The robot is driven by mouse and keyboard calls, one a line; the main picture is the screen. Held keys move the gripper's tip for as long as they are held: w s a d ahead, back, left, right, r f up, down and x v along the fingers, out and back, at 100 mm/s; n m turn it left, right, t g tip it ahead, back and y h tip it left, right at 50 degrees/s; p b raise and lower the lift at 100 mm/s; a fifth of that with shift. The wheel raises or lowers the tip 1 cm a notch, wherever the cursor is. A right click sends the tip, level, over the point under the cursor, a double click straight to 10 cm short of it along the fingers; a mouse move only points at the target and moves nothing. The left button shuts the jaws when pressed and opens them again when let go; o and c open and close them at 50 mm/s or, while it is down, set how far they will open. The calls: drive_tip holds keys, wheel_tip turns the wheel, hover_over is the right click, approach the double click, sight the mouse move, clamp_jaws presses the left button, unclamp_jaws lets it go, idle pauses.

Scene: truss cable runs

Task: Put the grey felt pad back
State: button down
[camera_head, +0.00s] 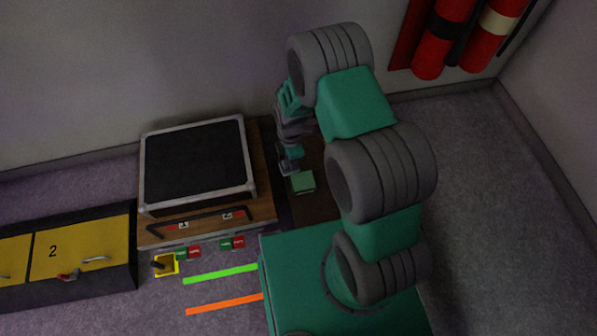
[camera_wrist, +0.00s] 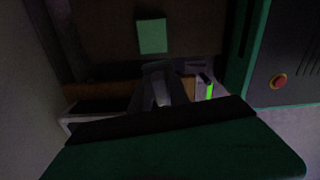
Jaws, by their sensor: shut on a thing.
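My gripper (camera_head: 288,168) hangs low to the right of the black-topped wooden unit, just above and left of a green square block (camera_head: 303,182). In the wrist view my gripper (camera_wrist: 160,88) points toward the brown surface where the green square (camera_wrist: 152,36) shows, apart from the jaws. The jaws are shut on a small grey thing at their tips, which fits the grey felt pad, but it is dark and mostly hidden. I cannot make out its outline. No other grey pad is clear in either view.
The wooden unit with a black top (camera_head: 195,162) stands left of my arm. A black chest with yellow fronts (camera_head: 80,247) is farther left. Green (camera_head: 220,273) and orange (camera_head: 225,304) strips lie on the floor. Floor at right is clear.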

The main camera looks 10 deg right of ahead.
drive_tip(key=f, duration=0.2)
drive_tip(key=f+n+b, duration=0.1)
drive_tip(key=f, duration=0.1)
drive_tip(key=f+n, duration=0.1)
drive_tip(key=f, duration=0.1)
drive_tip(key=shift+a, duration=0.3)
drive_tip(key=shift+n, duration=0.3)
drive_tip(key=w+d+f+b, duration=0.2)
drive_tip(key=w+f, duration=0.1)
drive_tip(key=w, duration=0.1)
drive_tip(key=w+d+f+b, duration=0.2)
drive_tip(key=w+f, duration=0.1)
drive_tip(key=w, duration=0.1)
drive_tip(key=w+d+f+b, duration=0.2)
drive_tip(key=w+f+b, duration=0.1)
drive_tip(key=w+f, duration=0.1)
drive_tip(key=shift+d, duration=0.1)
drive_tip(key=shift+w+d+f+b, duration=0.15)
drive_tip(key=shift+f+b, duration=0.3)
drive_tip(key=shift+f, duration=0.4)
drive_tip(key=shift+w+a+f+b, duration=0.1)
drive_tip(key=shift+f+b, duration=0.3)
drive_tip(key=shift+f, duration=0.4)
